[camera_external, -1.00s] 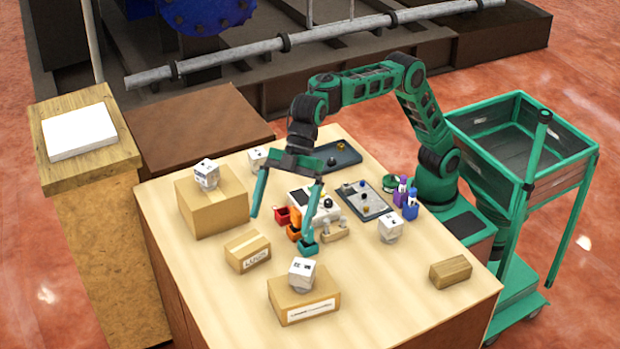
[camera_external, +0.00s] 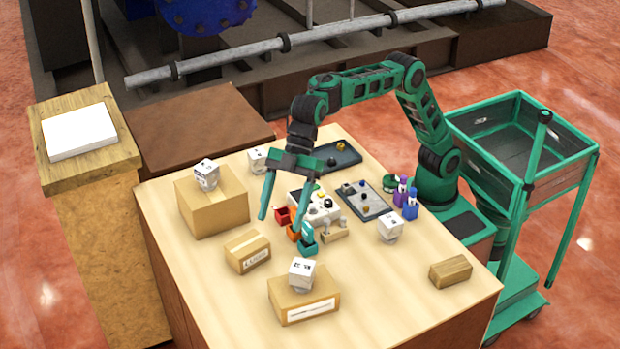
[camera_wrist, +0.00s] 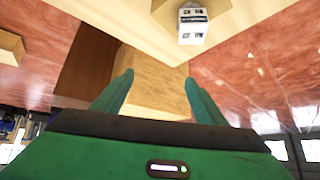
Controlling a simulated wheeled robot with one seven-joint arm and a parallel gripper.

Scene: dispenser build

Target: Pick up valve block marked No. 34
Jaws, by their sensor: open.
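Several white blocks with dark markings are in the external view, and I cannot read which is No. 34. One white block (camera_external: 207,174) sits on the large cardboard box, and another white block (camera_external: 302,271) sits on the front box. A third white block (camera_external: 389,228) stands on the table at right, and one more (camera_external: 257,160) is near the back edge. My gripper (camera_external: 284,230) points down over the middle of the table, open and empty. In the wrist view my gripper (camera_wrist: 157,78) has nothing between its fingers, and a white block (camera_wrist: 193,25) shows beyond them at the top.
The large box (camera_external: 222,207), small box (camera_external: 247,251) and front box (camera_external: 304,302) stand on the table (camera_external: 385,290). Red, orange and teal bins (camera_external: 293,232) are beside the right finger.

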